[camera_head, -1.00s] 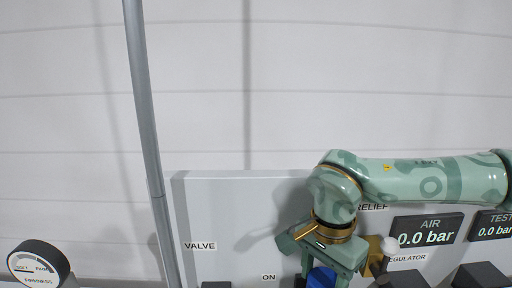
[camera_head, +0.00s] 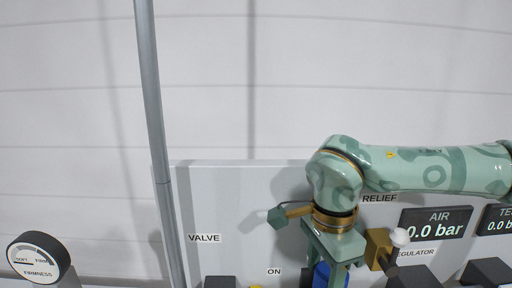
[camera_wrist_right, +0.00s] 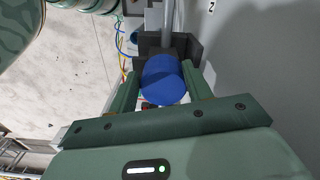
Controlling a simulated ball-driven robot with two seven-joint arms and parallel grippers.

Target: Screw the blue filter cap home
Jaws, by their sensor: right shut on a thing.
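The blue filter cap (camera_wrist_right: 163,80) shows in the right wrist view as a smooth blue cylinder between the two green fingers of my right gripper (camera_wrist_right: 162,72). The right gripper is shut on it. In the head view my right gripper (camera_head: 324,272) points down at the lower edge, and a strip of the blue cap (camera_head: 321,275) shows between its fingers. The cap's lower part and its thread are hidden, so I cannot tell how far it is screwed on. My left gripper is not in view.
A grey panel (camera_head: 240,205) stands behind the gripper. The AIR display (camera_head: 436,222) reads 0.0 bar. A grey post (camera_head: 155,130) and a firmness gauge (camera_head: 38,257) are at left.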

